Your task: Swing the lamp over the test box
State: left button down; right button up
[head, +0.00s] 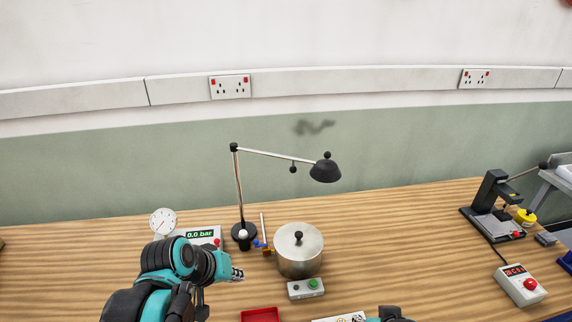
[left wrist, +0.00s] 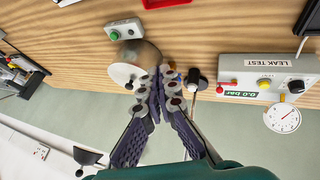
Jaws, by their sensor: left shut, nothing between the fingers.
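The desk lamp has a black shade (head: 325,170) on a jointed arm, reaching right from its upright post (head: 239,190). The shade hangs behind and to the right of the steel pot. The lamp's base (head: 243,232) stands beside the pot. The shade also shows at the lower left in the left wrist view (left wrist: 88,156). The leak test box (head: 205,236), reading 0.0 bar, is left of the base, partly hidden by my left arm. My left gripper (head: 238,274) is shut and empty, in front of the lamp base. A piece of my right gripper (head: 390,314) shows at the bottom edge.
The steel pot (head: 299,250) stands right of the lamp base, with a green-button box (head: 306,289) before it. A round gauge (head: 163,222) is at the left. A red tray (head: 260,315) lies in front. A black press (head: 493,205) is far right; the bench between is clear.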

pick_arm(q)
jog(key=w+r+n+g+h+p, duration=0.1)
jog(key=w+r+h+p, duration=0.3)
jog(key=w, duration=0.6)
jog(key=w+d+r+n+h+p, duration=0.15)
jog(key=w+h, duration=0.35)
jog(key=w, duration=0.6)
jog(key=w+r+g+h+p, duration=0.15)
jog(key=w+r+h, duration=0.3)
jog(key=w, duration=0.55)
jog(key=x, duration=0.9)
jog(key=shift+w+d+f, duration=0.2)
jog(key=shift+w+d, duration=0.05)
jog(key=shift+d, duration=0.05)
jog(key=shift+t, duration=0.25)
